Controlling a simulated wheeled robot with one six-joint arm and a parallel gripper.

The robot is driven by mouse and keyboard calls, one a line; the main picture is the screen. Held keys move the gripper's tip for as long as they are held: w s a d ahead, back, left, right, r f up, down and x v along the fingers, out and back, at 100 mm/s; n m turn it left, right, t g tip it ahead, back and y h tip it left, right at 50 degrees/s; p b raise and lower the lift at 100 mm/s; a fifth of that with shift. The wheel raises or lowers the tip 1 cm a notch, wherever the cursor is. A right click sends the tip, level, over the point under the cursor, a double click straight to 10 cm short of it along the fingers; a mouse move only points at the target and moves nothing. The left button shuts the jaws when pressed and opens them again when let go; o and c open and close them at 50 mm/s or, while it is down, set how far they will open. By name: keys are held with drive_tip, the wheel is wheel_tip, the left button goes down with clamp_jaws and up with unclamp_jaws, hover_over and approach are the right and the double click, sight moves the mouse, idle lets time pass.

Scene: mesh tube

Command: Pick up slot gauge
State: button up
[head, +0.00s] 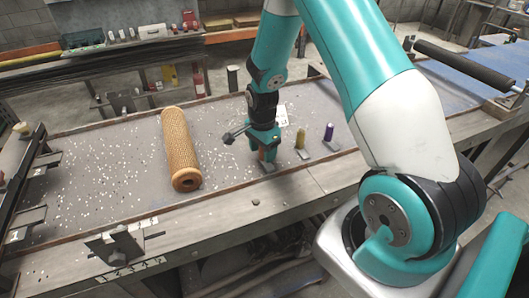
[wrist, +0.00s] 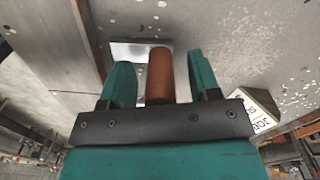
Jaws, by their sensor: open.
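An orange-brown upright handle (wrist: 160,78) on a flat grey metal plate (wrist: 125,49) stands between my gripper's fingers in the wrist view; it looks like a slot gauge. My gripper (wrist: 159,66) is open, with one teal finger on each side of the handle and a visible gap to each. In the head view my gripper (head: 264,150) points down at the bench, and the handle is mostly hidden behind it. Two similar pieces stand to the right: one with a yellow handle (head: 300,139) and one with a purple handle (head: 328,132). I cannot tell which is named slot gauge.
A tan mesh tube (head: 178,148) lies on the grey bench (head: 110,160) to the left. Pale chips are scattered around it. A white label card (head: 281,115) stands behind my gripper and shows at right in the wrist view (wrist: 262,108). A wooden edge (head: 230,222) runs along the front.

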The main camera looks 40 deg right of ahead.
drive_tip(key=shift+f, duration=0.65)
drive_tip(key=c, duration=1)
drive_tip(key=shift+r, duration=0.15)
drive_tip(key=shift+c, duration=0.2)
